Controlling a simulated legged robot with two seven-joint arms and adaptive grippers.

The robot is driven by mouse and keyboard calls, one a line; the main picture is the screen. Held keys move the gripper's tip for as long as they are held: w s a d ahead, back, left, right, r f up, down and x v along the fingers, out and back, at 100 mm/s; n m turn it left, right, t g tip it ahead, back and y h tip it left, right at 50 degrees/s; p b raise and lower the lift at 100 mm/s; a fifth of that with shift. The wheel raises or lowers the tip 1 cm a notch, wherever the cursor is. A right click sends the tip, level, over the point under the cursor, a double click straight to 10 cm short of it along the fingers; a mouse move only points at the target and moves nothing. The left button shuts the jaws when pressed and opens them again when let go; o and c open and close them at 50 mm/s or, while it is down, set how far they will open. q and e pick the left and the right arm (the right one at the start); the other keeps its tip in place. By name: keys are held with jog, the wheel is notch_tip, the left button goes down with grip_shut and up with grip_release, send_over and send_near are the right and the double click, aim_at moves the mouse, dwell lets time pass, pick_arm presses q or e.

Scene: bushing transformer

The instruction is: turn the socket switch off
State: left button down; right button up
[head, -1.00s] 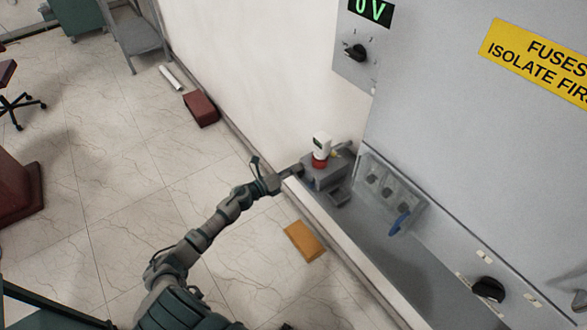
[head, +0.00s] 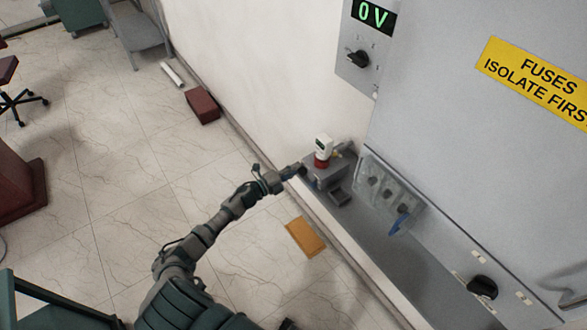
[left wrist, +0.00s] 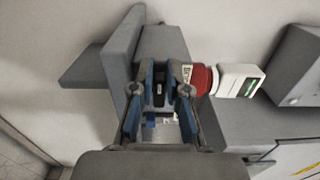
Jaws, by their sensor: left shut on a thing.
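The grey socket box (head: 322,178) stands on the ledge by the wall, with a red plug (head: 322,162) under a white unit. In the left wrist view the red plug (left wrist: 204,80) and white unit (left wrist: 237,80) are right of the fingers. The socket switch (left wrist: 159,90) is a small dark part with a pale mark, between the fingers on the grey box. My left gripper (head: 301,169) is at the left side of the box; its blue-lined fingers (left wrist: 160,72) are shut on the switch, which they partly hide. My right gripper is not in view.
A clear fuse cover (head: 390,190) with a blue handle stands right of the socket box.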

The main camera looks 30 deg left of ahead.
pick_arm(q)
jog(key=shift+s+d+f, duration=0.2)
jog(key=shift+d+f, duration=0.15)
jog(key=shift+f, duration=0.1)
jog(key=c, duration=1.2)
grip_release()
jog(key=shift+o, duration=0.2)
jog(key=shift+r, duration=0.1)
jog(key=shift+d+r, duration=0.1)
jog(key=shift+r, duration=0.05)
jog(key=v, duration=0.7)
jog(key=shift+s+a, duration=0.2)
jog(key=shift+s, duration=0.15)
